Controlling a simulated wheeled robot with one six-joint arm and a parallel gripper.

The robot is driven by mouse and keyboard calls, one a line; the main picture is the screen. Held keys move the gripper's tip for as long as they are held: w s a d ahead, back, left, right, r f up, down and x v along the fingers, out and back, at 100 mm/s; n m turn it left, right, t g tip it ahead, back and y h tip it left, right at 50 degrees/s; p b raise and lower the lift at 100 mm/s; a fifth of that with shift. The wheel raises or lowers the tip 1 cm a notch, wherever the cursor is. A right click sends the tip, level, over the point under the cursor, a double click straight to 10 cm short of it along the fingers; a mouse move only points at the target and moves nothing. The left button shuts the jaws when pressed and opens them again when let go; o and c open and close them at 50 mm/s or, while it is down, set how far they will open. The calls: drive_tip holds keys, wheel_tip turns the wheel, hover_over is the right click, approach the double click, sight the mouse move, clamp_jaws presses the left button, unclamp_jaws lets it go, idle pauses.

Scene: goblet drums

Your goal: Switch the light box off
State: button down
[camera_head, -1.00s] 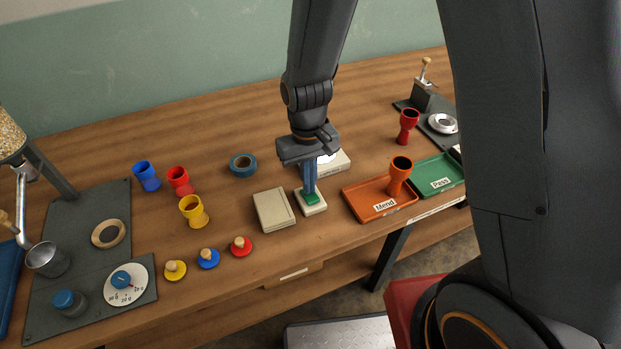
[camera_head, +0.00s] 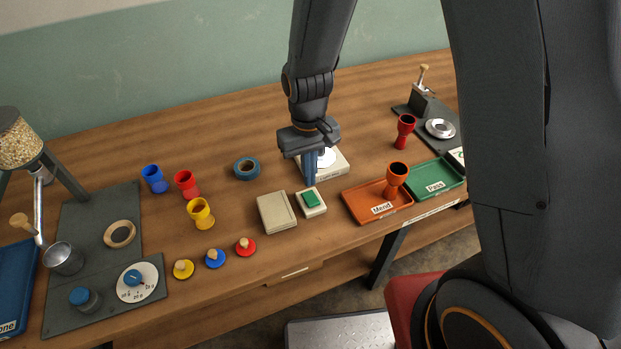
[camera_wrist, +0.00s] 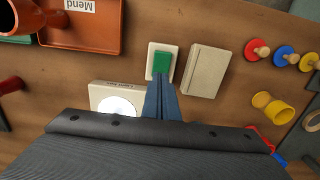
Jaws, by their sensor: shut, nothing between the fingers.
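A green button (camera_head: 310,199) sits on a small cream switch base (camera_head: 319,211) near the table's front edge. It also shows in the wrist view (camera_wrist: 161,62), just beyond my fingertips. My gripper (camera_head: 309,184) is shut and empty, pointing down above and slightly behind the button, seemingly apart from it. In the wrist view its blue fingers (camera_wrist: 160,85) are together. A pale box (camera_head: 338,167) with a bright white round disc on top stands behind my gripper, partly hidden by it. In the wrist view the box (camera_wrist: 97,91) carries small lettering, and its disc looks bright white.
A flat cream case (camera_head: 277,213) lies left of the switch. An orange Mend tray (camera_head: 362,211) holding an orange goblet (camera_head: 396,178) and a green Pass tray (camera_head: 427,183) lie to the right. Blue tape (camera_head: 246,169), coloured cups and knobbed discs stand to the left.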

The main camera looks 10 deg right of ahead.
wheel_tip(320, 180, up, 10)
drive_tip(key=w+b, duration=0.1)
drive_tip(key=b, duration=0.1)
drive_tip(key=shift+w+a+f+b, duration=0.2)
drive_tip(key=shift+w+b, duration=0.1)
drive_tip(key=shift+b, duration=0.1)
drive_tip(key=s+d+f+m+t+b, duration=0.1)
drive_tip(key=s+d+m, duration=0.1)
drive_tip(key=s+d, duration=0.35)
drive_tip(key=s+d+m+t+b, duration=0.1)
drive_tip(key=s+d, duration=0.2)
drive_tip(key=d, duration=0.6)
drive_tip(key=m+g+b, duration=0.4)
drive_tip(key=m+b, duration=0.2)
drive_tip(key=m, duration=0.9)
approach(313, 201)
drive_tip(key=p+x, duration=0.2)
drive_tip(key=x, duration=0.4)
drive_tip(key=shift+s+a+f, duration=0.1)
drive_tip(key=shift+s+f, duration=0.1)
